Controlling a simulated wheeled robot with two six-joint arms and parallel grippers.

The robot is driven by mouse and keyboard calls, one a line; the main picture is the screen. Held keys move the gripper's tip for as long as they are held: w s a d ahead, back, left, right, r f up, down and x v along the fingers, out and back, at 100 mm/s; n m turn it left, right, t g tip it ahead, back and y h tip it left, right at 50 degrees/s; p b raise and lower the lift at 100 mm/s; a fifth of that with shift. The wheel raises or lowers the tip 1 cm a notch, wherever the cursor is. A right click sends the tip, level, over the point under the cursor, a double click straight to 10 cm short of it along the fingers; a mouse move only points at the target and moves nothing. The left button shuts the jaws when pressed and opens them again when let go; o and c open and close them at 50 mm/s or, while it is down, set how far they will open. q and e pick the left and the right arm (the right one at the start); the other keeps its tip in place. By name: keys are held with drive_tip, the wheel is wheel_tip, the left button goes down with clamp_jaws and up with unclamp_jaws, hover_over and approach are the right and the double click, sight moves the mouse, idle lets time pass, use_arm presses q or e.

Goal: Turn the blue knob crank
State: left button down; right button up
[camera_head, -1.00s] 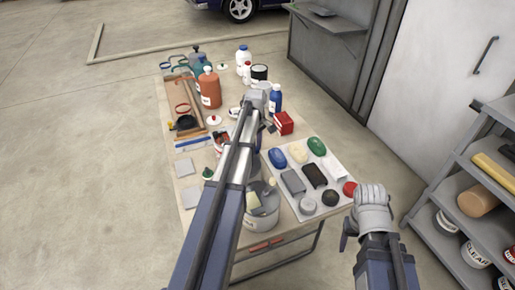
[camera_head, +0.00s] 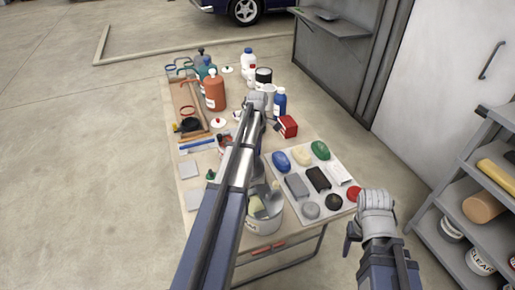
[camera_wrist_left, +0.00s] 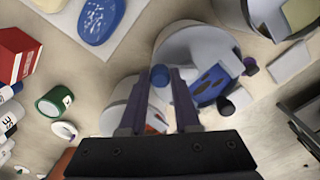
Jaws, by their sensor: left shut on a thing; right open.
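The blue knob (camera_wrist_left: 160,75) shows in the left wrist view as a small round blue end between my fingertips. My left gripper (camera_wrist_left: 166,98) is shut on it. Below and beside it lie pale round shapes; a blue plate-like part (camera_wrist_left: 211,84) is just right of the fingers. How the crank joins these parts is hidden. In the head view my left arm covers the crank and the left gripper. My right gripper (camera_head: 352,233) is open and empty, off the table's right front corner; its fingers show only partly.
A tray (camera_head: 322,208) with blue, white and green soap-like pieces lies right of the left arm. A grey pot (camera_head: 264,226) stands near the table's front edge. A red box (camera_head: 288,126), bottles and an orange jug (camera_head: 214,92) stand farther back. Shelves (camera_head: 458,200) stand at the right.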

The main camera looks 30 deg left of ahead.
use_arm(q)
drive_tip(key=c, duration=0.6)
unclamp_jaws()
drive_tip(key=shift+r, duration=0.1)
wheel_tip(320, 180, up, 8)
drive_tip(key=p, duration=0.8)
drive_tip(key=shift+f, duration=0.2)
